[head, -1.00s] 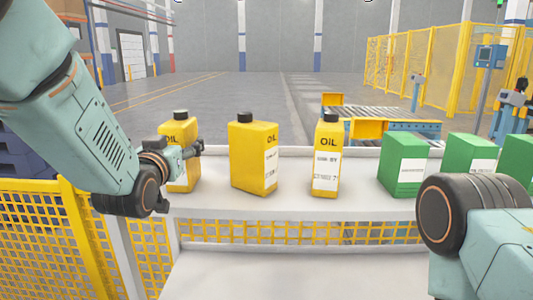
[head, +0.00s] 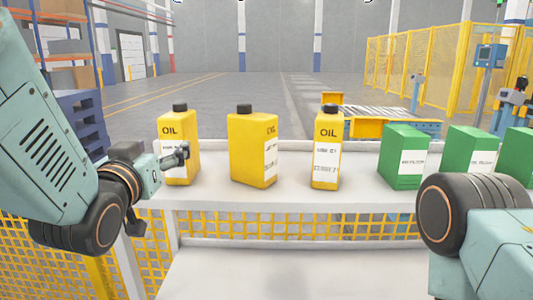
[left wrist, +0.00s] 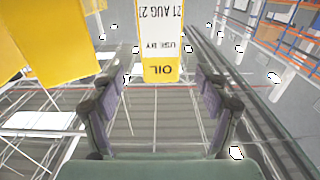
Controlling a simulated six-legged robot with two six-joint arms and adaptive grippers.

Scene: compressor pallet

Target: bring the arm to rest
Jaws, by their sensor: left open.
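My left gripper (head: 178,158) is beside the left yellow oil bottle (head: 180,148), overlapping its front in the head view. In the left wrist view the two fingers (left wrist: 160,88) are apart with nothing gripped. An oil bottle with a white label (left wrist: 158,40) shows upside down beyond the gap between them. Whether a finger touches the bottle I cannot tell. My right arm shows at the lower right of the head view, but its gripper is out of the picture.
Two more oil bottles, a middle one (head: 253,148) and a right one (head: 327,148), stand upright on the white shelf (head: 300,200). Green boxes (head: 403,158) stand at its right. Yellow mesh (head: 290,230) runs below. A roller conveyor (head: 385,118) is behind.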

